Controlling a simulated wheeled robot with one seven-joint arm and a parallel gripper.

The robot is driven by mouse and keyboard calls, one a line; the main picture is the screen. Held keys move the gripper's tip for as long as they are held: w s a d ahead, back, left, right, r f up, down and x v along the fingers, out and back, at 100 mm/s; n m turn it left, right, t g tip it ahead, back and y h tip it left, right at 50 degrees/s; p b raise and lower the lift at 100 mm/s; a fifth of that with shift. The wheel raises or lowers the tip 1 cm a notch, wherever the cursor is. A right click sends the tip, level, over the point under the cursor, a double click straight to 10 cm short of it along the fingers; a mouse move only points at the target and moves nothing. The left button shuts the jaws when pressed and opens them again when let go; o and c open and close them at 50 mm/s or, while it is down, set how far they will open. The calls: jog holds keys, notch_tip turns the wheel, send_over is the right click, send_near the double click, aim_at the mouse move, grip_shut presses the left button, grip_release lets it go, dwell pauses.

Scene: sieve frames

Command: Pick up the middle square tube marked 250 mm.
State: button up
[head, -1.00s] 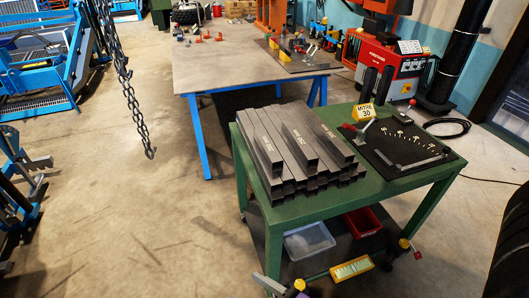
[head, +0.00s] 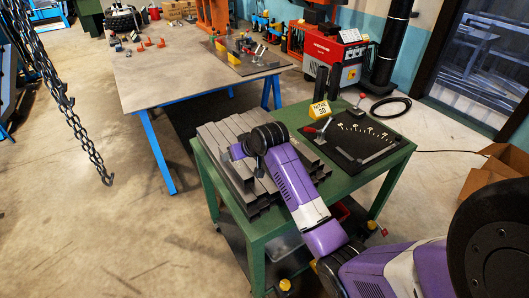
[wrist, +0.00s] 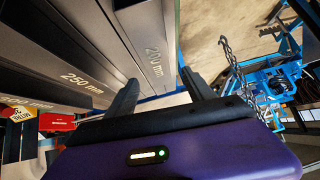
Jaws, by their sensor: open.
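The tube marked 250 mm (wrist: 82,84) is a dark grey square tube. In the wrist view it lies left of my gripper (wrist: 160,78), apart from both fingers. A tube marked 200 mm (wrist: 153,52) is nearer; its end lies roughly in line with the gap between my open fingers. I cannot tell whether the fingers reach down beside it. Nothing is held. In the head view the tubes lie on a stack of grey tubes (head: 240,190) on the green table (head: 390,165). My purple arm covers much of the stack there, and its fingertips are hidden.
A dark board with white marks (head: 350,138) and a yellow sign (head: 319,110) are on the table's right side. A grey bench with blue legs (head: 165,75) stands behind. A chain (head: 70,105) hangs at left. Open floor lies left of the table.

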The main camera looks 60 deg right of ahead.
jog(key=s+d+r+g, duration=0.1)
jog(key=s+d, duration=0.1)
jog(key=s+d+g, duration=0.2)
jog(key=d, duration=0.1)
jog(key=s+d+r+g+y, duration=0.1)
jog(key=s+d, duration=0.1)
jog(key=d, duration=0.1)
jog(key=shift+s+d+r, duration=0.2)
jog(key=shift+s+r, duration=0.15)
jog(key=shift+d+f+g, duration=0.15)
jog(key=shift+f+g, duration=0.05)
jog(key=shift+g, duration=0.1)
jog(key=shift+p+x, duration=0.9)
jog(key=shift+x, duration=2.65)
jog(key=shift+s+d, duration=0.1)
jog(key=shift+s, duration=0.05)
grip_shut()
